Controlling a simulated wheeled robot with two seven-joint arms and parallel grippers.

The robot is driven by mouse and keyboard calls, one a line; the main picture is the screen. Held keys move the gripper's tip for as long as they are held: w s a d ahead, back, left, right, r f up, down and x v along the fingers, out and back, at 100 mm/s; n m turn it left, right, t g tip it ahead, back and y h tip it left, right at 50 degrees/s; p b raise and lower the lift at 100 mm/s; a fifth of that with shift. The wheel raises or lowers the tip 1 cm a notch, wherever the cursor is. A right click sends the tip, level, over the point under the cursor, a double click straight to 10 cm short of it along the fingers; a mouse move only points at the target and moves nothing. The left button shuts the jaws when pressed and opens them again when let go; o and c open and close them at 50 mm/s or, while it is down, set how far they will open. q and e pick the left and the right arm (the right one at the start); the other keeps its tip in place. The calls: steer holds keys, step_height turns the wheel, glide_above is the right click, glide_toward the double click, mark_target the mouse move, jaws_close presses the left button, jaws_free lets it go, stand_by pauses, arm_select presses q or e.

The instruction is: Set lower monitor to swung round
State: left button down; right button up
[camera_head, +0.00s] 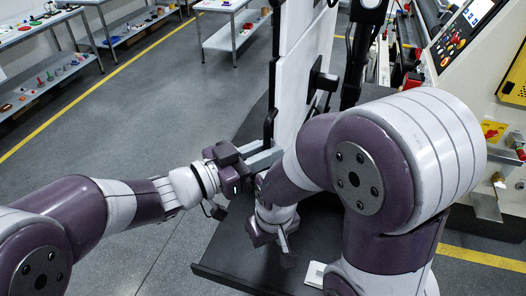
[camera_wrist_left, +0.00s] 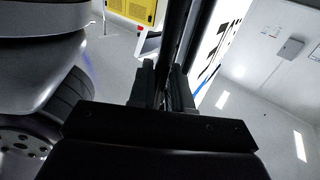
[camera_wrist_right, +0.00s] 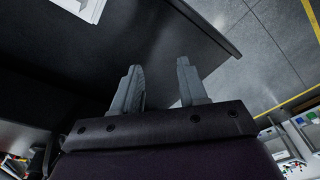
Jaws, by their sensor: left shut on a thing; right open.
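The lower monitor (camera_head: 302,85) is a thin panel with a white face and dark edge, seen steeply from the side in the head view. My left gripper (camera_head: 262,158) is shut on its dark edge near the bottom. In the left wrist view, the dark monitor edge (camera_wrist_left: 177,45) runs between the fingers (camera_wrist_left: 166,88), with a bright screen to its right. My right gripper (camera_wrist_right: 160,88) is open and empty over the dark desk; in the head view it is low, below the left one. My right arm hides part of the monitor's lower side.
The dark desk top (camera_head: 235,255) lies under both grippers, with a white sheet (camera_head: 314,273) near its front. A black monitor post (camera_head: 361,50) stands behind the panel. A machine with a control panel (camera_head: 462,40) is at right. Shelves (camera_head: 45,85) and open floor are at left.

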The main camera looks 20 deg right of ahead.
arm_select(q)
steer(key=shift+r, duration=0.4)
steer(key=c, duration=1.2)
jaws_free()
steer(key=shift+d, duration=0.1)
steer(key=shift+c, duration=0.2)
steer(key=shift+s+f, duration=0.1)
steer(key=shift+f, duration=0.1)
steer(key=shift+f, duration=0.1)
steer(key=shift+f, duration=0.1)
steer(key=s+a+b, duration=0.1)
steer(key=a+b, duration=0.3)
steer(key=a, duration=0.8)
steer(key=shift+s+a, duration=0.25)
steer(key=shift+s, duration=0.05)
